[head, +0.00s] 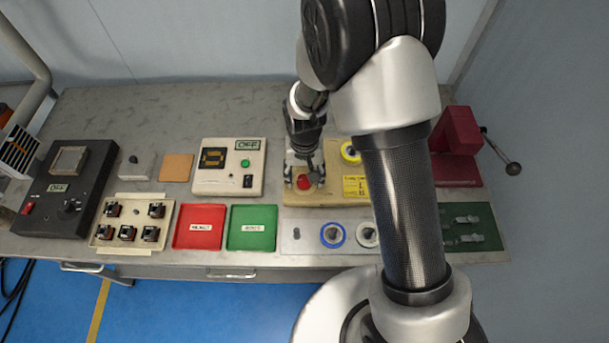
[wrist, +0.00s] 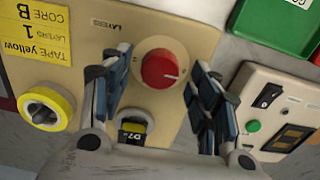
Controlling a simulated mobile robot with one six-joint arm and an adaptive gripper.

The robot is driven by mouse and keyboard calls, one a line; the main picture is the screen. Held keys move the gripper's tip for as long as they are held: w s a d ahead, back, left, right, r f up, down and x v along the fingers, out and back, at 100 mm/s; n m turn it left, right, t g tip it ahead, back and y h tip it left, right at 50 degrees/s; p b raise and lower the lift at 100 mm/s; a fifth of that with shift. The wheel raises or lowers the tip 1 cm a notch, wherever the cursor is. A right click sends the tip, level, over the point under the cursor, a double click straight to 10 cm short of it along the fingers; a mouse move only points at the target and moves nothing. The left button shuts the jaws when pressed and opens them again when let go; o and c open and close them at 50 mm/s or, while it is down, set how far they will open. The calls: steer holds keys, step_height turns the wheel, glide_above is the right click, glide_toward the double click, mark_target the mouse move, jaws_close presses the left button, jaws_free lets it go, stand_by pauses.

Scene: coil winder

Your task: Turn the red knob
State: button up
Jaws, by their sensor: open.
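The red knob (wrist: 160,69) sits on the beige panel of the coil winder (wrist: 120,14), under the word LAYERS in the wrist view. In the head view the red knob (head: 304,182) shows between my fingers. My gripper (wrist: 162,90) is open, with one finger on each side of the knob. Gaps show between the fingers and the knob, so they look apart from it. A yellow tape roll (wrist: 46,108) and a yellow label (wrist: 36,25) are on the same panel.
A white box with a green button (head: 229,167) stands left of the winder. Red (head: 200,227) and green (head: 251,228) trays lie in front. A grey tray (head: 294,247) holds rolls. A dark red machine (head: 455,146) stands right.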

step_height(320, 180, up, 11)
steer(key=shift+r, duration=0.2)
stand_by(0.4)
step_height(320, 180, up, 14)
steer(key=t, duration=0.2)
glide_above(305, 180)
steer(key=s+d, duration=0.7)
steer(key=s+d+r+t, duration=0.1)
steer(key=s+d+r, duration=0.1)
steer(key=s, duration=0.4)
steer(key=s+d+r+t, duration=0.1)
steer(key=s+d+r, duration=0.2)
steer(key=s, duration=0.3)
steer(key=shift+s+d+r+t, duration=0.15)
steer(key=shift+s+d+t, duration=0.1)
steer(key=shift+s+t, duration=0.05)
